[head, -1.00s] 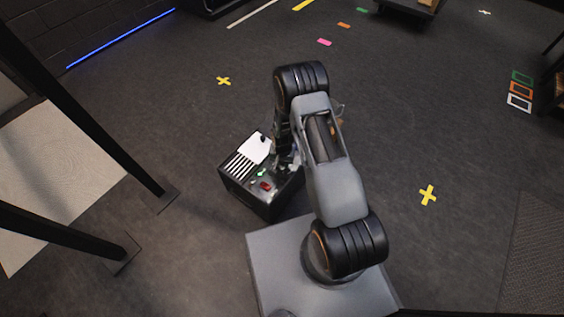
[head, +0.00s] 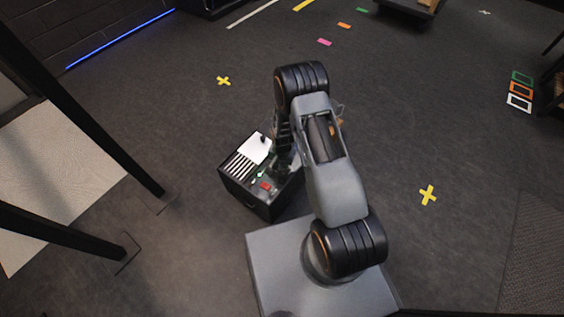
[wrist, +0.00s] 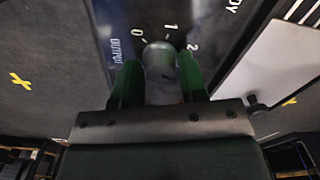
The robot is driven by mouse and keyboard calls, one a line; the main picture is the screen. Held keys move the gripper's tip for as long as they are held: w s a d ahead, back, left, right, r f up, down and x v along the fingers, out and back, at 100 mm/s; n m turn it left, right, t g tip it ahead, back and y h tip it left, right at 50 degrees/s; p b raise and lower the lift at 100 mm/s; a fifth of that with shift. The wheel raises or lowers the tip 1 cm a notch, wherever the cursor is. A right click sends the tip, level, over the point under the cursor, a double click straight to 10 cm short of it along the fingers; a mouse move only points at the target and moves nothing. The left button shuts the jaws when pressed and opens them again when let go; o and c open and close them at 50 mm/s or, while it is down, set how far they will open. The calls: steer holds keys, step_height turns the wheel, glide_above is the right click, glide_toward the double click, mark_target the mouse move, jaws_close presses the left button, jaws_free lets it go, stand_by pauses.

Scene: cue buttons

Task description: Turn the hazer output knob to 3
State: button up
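The hazer (head: 254,201) is a dark box on the floor, left of my arm in the head view. Its top panel shows in the wrist view with the label OUTPUT (wrist: 117,52) and the marks 0, 1 and 2. The output knob (wrist: 160,56) is round and pale grey-green at its top. My gripper (wrist: 159,72) has its two green fingers on either side of the knob, with no clear gap between them and it. The knob's pointer is too blurred to read, and the 3 mark is not visible. In the head view my arm hides the knob.
The hazer's top also carries a white plate with a small black post (head: 263,139), a striped grille (head: 238,166), a green light (head: 260,175) and a red switch (head: 265,186). Black stand legs (head: 75,239) are at the left. Open floor lies to the right.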

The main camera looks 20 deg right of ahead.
steer(key=o, duration=0.3)
step_height(320, 180, up, 14)
steer(key=p, duration=0.5)
stand_by(0.6)
steer(key=s+r+n+t+p, duration=0.3)
steer(key=r+p, duration=1.2)
steer(key=r, duration=2)
steer(key=s+r+n+p, duration=0.2)
steer(key=s+r+p, duration=0.4)
steer(key=r, duration=0.5)
steer(key=s+r+n+p, duration=0.2)
steer(key=s+r+p, duration=0.4)
steer(key=r, duration=0.6)
steer(key=shift+s+a+t+p, duration=0.15)
steer(key=shift+s+t+p, duration=0.15)
steer(key=shift+s, duration=0.75)
